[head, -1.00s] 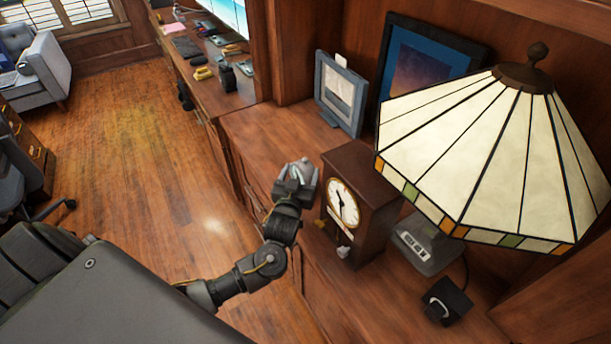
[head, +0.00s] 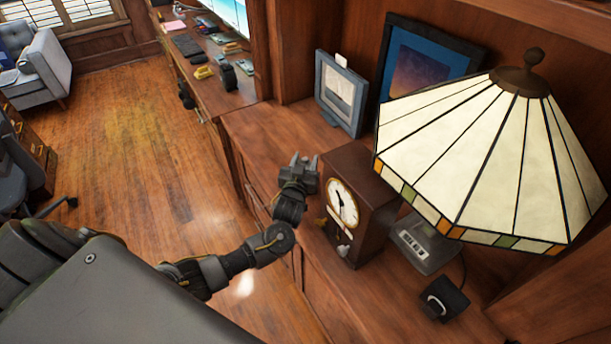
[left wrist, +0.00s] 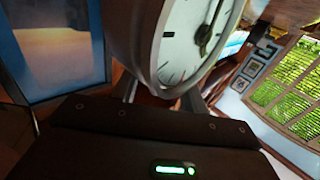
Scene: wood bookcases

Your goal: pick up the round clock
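A clock with a round white face (head: 342,203) in a dark brown wooden case stands upright on the wooden cabinet top. In the left wrist view a round clock face (left wrist: 188,45) with a thick rim fills the top middle, cut off by the frame edge. My left gripper (head: 303,163) is just left of the wooden clock and a little farther back, with its fingers apart. I see nothing between them in the head view. The wrist view does not show clearly whether the fingers touch the clock. My right gripper is not in view.
A stained-glass lamp (head: 490,160) overhangs the cabinet on the right. A grey device (head: 425,245) and a small black object (head: 443,298) lie beneath it. Two framed pictures (head: 338,93) (head: 425,62) stand behind. Cabinet top behind my gripper is clear.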

